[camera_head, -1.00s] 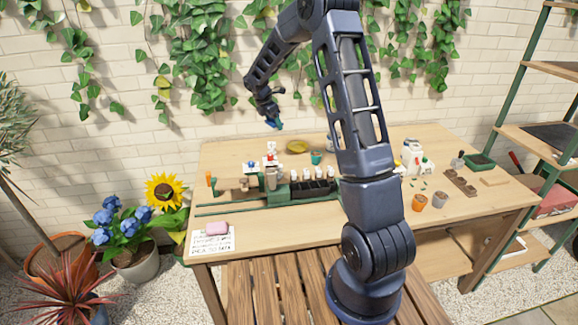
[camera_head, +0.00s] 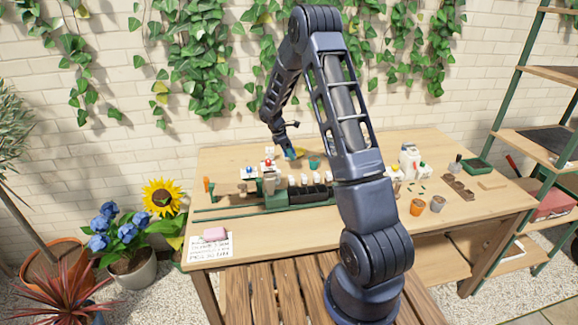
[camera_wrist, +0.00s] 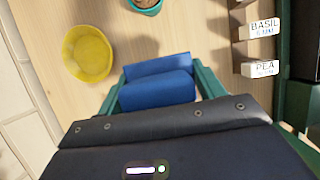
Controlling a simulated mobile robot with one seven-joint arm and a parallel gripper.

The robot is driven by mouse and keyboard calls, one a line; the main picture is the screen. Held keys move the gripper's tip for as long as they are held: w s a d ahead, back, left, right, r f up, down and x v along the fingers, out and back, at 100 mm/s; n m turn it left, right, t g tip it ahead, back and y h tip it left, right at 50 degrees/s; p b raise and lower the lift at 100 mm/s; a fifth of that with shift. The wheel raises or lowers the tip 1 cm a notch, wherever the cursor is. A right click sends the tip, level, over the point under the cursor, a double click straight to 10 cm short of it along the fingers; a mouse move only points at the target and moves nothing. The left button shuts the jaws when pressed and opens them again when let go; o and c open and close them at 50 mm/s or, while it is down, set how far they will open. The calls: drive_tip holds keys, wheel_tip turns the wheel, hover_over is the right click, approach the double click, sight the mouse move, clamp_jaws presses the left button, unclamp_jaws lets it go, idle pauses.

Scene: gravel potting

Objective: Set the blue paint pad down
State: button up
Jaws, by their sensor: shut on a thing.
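My gripper (camera_wrist: 155,90) is shut on the blue paint pad (camera_wrist: 157,92), which shows between its green fingers in the wrist view. The pad is held above the table, and the exact gap below it cannot be told. In the head view my gripper (camera_head: 289,154) is over the back of the wooden table (camera_head: 330,225), near the yellow bowl. The pad is too small there to make out clearly.
A yellow bowl (camera_wrist: 88,53) lies left of the pad, and a teal pot (camera_head: 314,163) stands nearby. Labelled blocks reading BASIL (camera_wrist: 263,28) and PEA (camera_wrist: 260,70) are to the right. A pink block (camera_head: 215,234) lies on a note at the front left.

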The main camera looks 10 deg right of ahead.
sight(292, 170)
drive_tip(key=shift+f, duration=3.85)
drive_tip(key=shift+f, duration=0.15)
drive_tip(key=o, duration=1)
